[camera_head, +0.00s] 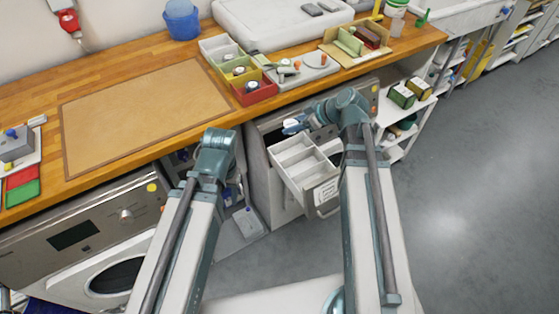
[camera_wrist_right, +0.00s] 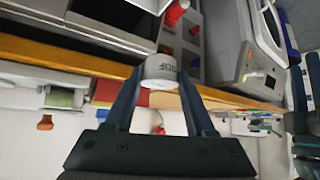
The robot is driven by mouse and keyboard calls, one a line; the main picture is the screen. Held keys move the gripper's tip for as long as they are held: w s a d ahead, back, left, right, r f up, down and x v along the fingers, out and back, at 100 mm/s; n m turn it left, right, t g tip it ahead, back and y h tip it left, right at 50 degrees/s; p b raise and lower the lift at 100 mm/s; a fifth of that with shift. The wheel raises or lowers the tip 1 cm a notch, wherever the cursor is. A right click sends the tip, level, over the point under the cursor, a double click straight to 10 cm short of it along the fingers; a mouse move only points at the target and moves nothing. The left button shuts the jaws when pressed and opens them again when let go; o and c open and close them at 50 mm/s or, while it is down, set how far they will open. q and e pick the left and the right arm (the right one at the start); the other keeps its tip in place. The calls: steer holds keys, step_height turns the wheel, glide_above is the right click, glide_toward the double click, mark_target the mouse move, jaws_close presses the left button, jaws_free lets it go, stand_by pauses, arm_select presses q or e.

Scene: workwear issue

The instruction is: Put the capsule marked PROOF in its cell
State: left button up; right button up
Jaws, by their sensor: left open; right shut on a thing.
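My right gripper (camera_head: 291,125) is shut on a pale capsule in front of the worktop's edge, beside an open drawer. In the right wrist view the capsule (camera_wrist_right: 160,68) sits between both fingertips, with dark lettering partly readable as "OOF". The open white drawer (camera_head: 318,197) has divided cells and a label on its front; my right arm covers part of it.
The wooden worktop (camera_head: 210,105) carries a brown mat (camera_head: 140,110), a blue tub (camera_head: 181,20) and a cardboard box (camera_head: 335,48) right of the tray. A washing machine (camera_head: 95,240) stands below at left. Shelves (camera_head: 412,120) stand at right. The floor at right is clear.

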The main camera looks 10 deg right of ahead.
steer(key=s+d+f+m+b, duration=0.1)
steer(key=d+f+b, duration=1.3)
steer(key=d, duration=0.2)
steer(key=shift+t+h, duration=0.3)
steer(key=w+a+f+b, duration=0.1)
steer(key=w+a, duration=0.1)
steer(key=a, duration=0.2)
steer(key=w+a+f+b, duration=0.2)
steer(key=w+a, duration=0.1)
steer(key=a, duration=0.2)
steer(key=w+a+f+b, duration=0.1)
steer(key=w+a+f, duration=0.1)
steer(key=a, duration=0.2)
steer(key=shift+w+a+b, duration=0.25)
steer(key=shift+a+b, duration=0.15)
steer(key=shift+f, duration=0.15)
steer(key=shift+f+b, duration=0.5)
steer(key=shift+b, duration=0.15)
steer(key=o, duration=1.3)
steer(key=shift+o, duration=0.2)
steer(key=shift+s, duration=0.1)
steer(key=shift+r, duration=0.1)
